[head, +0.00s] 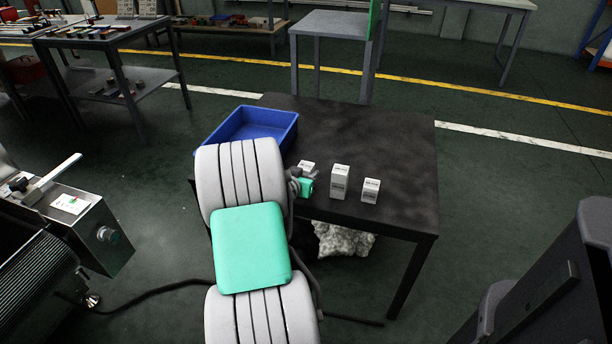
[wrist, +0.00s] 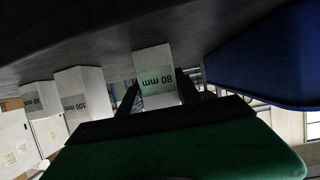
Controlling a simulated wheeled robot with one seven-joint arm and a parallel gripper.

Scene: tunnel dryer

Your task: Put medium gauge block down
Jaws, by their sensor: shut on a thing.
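The medium gauge block is white and marked 80 mm; in the wrist view the block (wrist: 153,62) sits between the fingers of my gripper (wrist: 158,92). In the head view only the top of this block (head: 307,165) shows beside my gripper (head: 302,180), which is shut on it. The wrist picture is upside down, and the block's base meets or nearly meets the black table (head: 400,150); I cannot tell if it touches. My arm hides part of the block and gripper in the head view.
A tall 100 mm block (head: 340,182) and a shorter block (head: 371,190) stand on the table, right of the held block in the head view. A blue bin (head: 283,133) stands at the table's back left. The table's back and right are clear.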

